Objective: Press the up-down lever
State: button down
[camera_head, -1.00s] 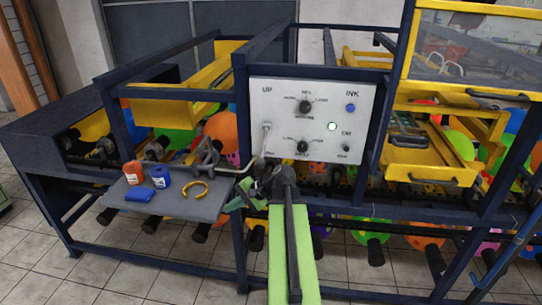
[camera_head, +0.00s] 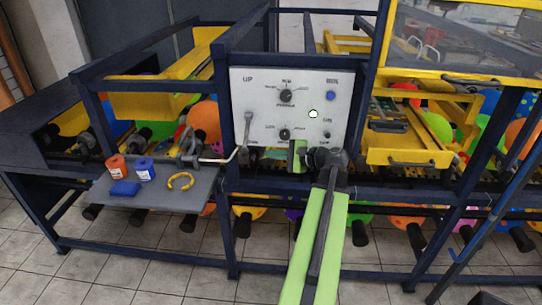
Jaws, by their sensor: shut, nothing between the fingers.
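The up-down lever (camera_head: 248,127) is a thin grey handle on the left side of the white control panel (camera_head: 268,82), below the word UP. Its upper end points up and its lower part reaches toward the panel's bottom edge. My gripper (camera_head: 299,148), at the end of my green and dark arm, is in front of the panel's lower middle, to the right of the lever and apart from it in the picture. It is shut and empty. Its fingertips are too small and dark to make out clearly.
The panel also carries dark knobs (camera_head: 286,96), a blue button (camera_head: 331,96) and a lit white button (camera_head: 313,114). A grey shelf (camera_head: 205,190) at left holds red and blue ink pots, a blue block and a yellow ring. Dark frame posts flank the panel.

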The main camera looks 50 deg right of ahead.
aim_at(246, 135)
jog(key=w+a, duration=0.4)
jog(key=w, duration=0.1)
jog(key=shift+w+r+p, duration=0.15)
jog(key=shift+w+p, duration=0.2)
jog(key=shift+p, duration=0.05)
jog(key=shift+s+r, duration=0.1)
